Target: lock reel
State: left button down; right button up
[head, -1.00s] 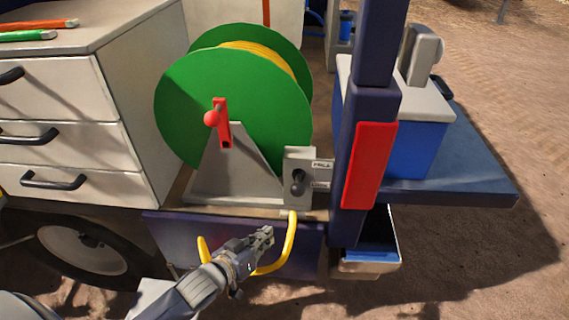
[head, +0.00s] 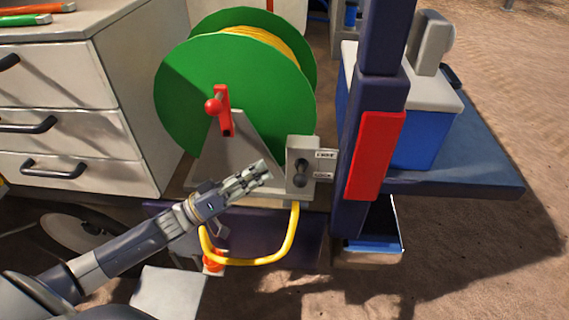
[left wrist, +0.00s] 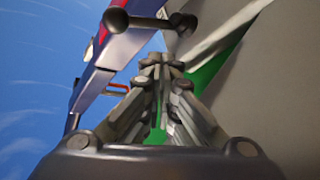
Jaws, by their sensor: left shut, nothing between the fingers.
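The reel (head: 225,95) is a green drum with yellow line wound on it, on a grey triangular stand. A red crank (head: 224,112) with a round knob is on its near side. Right of the stand is a grey lock box (head: 303,148) with a short dark lever (head: 300,174) and two small labels, too small to read surely. My left gripper (head: 264,170) is shut and empty, just left of the lever and apart from it in the head view. In the left wrist view the dark lever (left wrist: 150,21) shows just beyond the shut fingertips (left wrist: 160,62). My right gripper is not in view.
A yellow bent handle (head: 290,240) hangs below the lock box. A dark blue post (head: 375,90) with a red panel (head: 376,155) stands right of it. A white drawer cabinet (head: 65,90) is at the left. A blue box with a grey lid (head: 425,130) sits behind the post.

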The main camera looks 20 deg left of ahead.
pick_arm(q)
jog(key=a+r+g+h, duration=0.1)
jog(key=s+r+m+g+h, duration=0.1)
jog(key=s+a+r+m+h, duration=0.1)
jog(key=shift+s+a+r+g+h, duration=0.25)
jog(key=shift+a+r+g+h, duration=0.05)
jog(key=shift+a+g+h, duration=0.1)
jog(key=shift+d, duration=0.1)
jog(key=r+p+x, duration=0.1)
jog(key=p+x, duration=0.3)
jog(key=x, duration=0.6)
jog(key=f, duration=0.1)
jog(key=s+d+f+p, duration=0.1)
jog(key=s+f, duration=0.1)
jog(key=f, duration=0.1)
jog(key=shift+d, duration=0.15)
jog(key=shift+f, duration=0.15)
